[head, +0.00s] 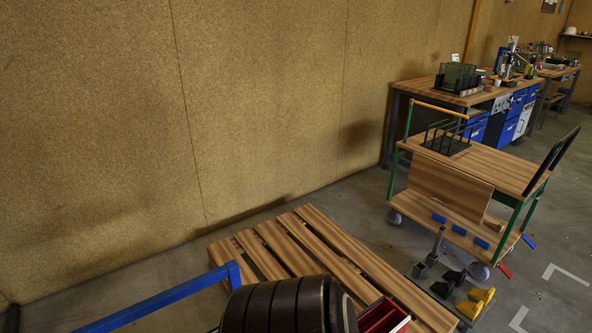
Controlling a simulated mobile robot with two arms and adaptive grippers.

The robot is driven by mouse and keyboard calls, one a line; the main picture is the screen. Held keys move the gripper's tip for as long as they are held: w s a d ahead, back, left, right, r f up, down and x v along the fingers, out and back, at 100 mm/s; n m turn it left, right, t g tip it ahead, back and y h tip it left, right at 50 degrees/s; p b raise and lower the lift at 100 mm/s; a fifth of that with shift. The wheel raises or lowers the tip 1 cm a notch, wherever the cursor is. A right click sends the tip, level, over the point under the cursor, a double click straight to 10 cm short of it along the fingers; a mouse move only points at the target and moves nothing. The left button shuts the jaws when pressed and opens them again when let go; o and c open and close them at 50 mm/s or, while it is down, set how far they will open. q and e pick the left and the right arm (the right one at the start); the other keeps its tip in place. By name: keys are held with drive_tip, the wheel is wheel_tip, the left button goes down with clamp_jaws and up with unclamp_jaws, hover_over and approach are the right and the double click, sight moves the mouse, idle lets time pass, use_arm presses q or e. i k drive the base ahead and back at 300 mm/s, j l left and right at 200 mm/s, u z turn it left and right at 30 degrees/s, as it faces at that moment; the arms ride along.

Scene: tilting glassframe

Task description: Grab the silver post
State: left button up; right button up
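A slim grey metal upright (437,245) stands at the near side of the wooden cart, beside the pallet. It may be the silver post, but it is small and dim, so I cannot be sure. Its lower end meets a small grey base (420,269). Black pieces (449,282) and a yellow piece (475,304) sit close to it, partly overlapping in the picture. Neither of my grippers shows in the head view.
A slatted wooden pallet (312,246) lies in front. Dark ribbed rolls (285,306), a red bin (381,317) and a blue bar (160,305) are nearest. A green-framed cart (490,164) stands right. A workbench (440,88) stands behind. Grey floor is free at right.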

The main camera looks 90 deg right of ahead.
sight(439, 238)
drive_tip(key=k+l+z, duration=0.1)
drive_tip(key=z, duration=0.4)
drive_tip(key=l+z, duration=0.1)
drive_tip(key=z, duration=0.35)
drive_tip(key=k+l+z, duration=0.1)
drive_tip(key=z, duration=0.4)
drive_tip(key=l+z, duration=0.2)
drive_tip(key=z, duration=0.3)
